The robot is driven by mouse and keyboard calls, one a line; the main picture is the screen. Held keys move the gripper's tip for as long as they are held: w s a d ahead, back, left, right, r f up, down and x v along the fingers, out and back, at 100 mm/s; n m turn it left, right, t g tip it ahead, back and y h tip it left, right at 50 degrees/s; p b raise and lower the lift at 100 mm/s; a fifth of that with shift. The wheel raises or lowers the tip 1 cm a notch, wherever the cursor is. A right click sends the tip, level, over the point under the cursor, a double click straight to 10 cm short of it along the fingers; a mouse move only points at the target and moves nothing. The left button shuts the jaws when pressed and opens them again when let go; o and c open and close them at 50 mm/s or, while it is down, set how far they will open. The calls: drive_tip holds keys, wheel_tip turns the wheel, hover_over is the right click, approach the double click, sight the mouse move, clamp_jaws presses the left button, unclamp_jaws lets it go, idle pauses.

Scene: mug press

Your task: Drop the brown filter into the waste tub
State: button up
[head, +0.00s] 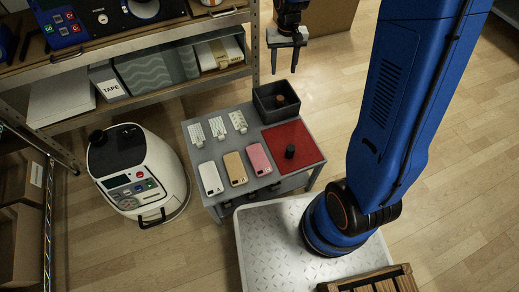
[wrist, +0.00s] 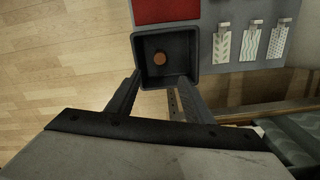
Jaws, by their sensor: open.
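The brown filter (head: 280,101) is a small round piece inside the dark square waste tub (head: 262,113). The tub stands at the back right of the small grey table. In the wrist view the filter (wrist: 159,58) shows as a brown disc within the tub's walls (wrist: 138,68). My gripper (head: 285,72) is open and empty, raised above and behind the tub. In the wrist view the tub lies just beyond the spread fingertips of my gripper (wrist: 159,80), with nothing between them.
A red mat (head: 305,135) bearing a black cylinder (head: 290,151) lies in front of the tub. Several phone-like pieces and patterned tags lie left of it. A white machine (head: 135,170) stands on the floor at left. Metal shelving (head: 150,50) rises behind.

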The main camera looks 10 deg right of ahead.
wheel_tip(320, 180, up, 7)
drive_tip(key=shift+f, duration=0.15)
idle(0.5)
